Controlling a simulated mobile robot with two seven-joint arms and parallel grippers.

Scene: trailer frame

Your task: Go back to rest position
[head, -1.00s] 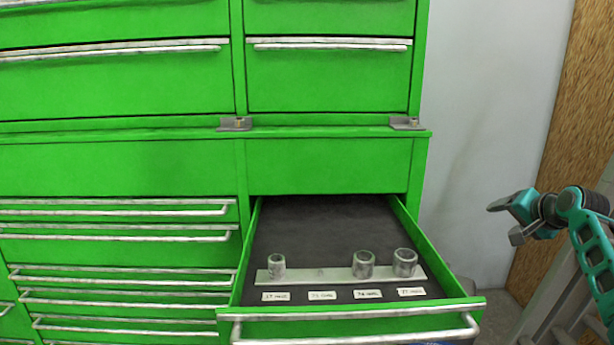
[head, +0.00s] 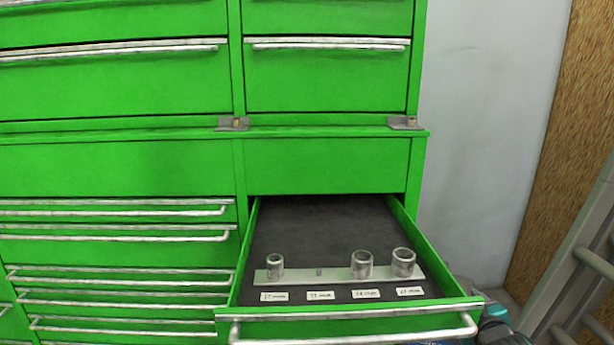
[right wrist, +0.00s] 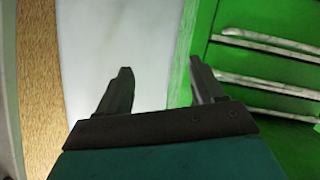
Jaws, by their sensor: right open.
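My right gripper (right wrist: 160,85) shows in the right wrist view with its two dark fingers spread apart and nothing between them. Behind the fingers are the pale wall (right wrist: 100,40) and green drawers. In the head view only a small teal and dark part of my right arm shows at the lower right, beside the open drawer's front corner. My left gripper is not in either view.
A green cabinet (head: 120,165) has one open drawer (head: 350,312). Inside, a metal strip (head: 300,275) carries three sockets (head: 362,264) above small white labels. A grey metal frame (head: 575,270) stands at right by a wood panel (head: 560,130).

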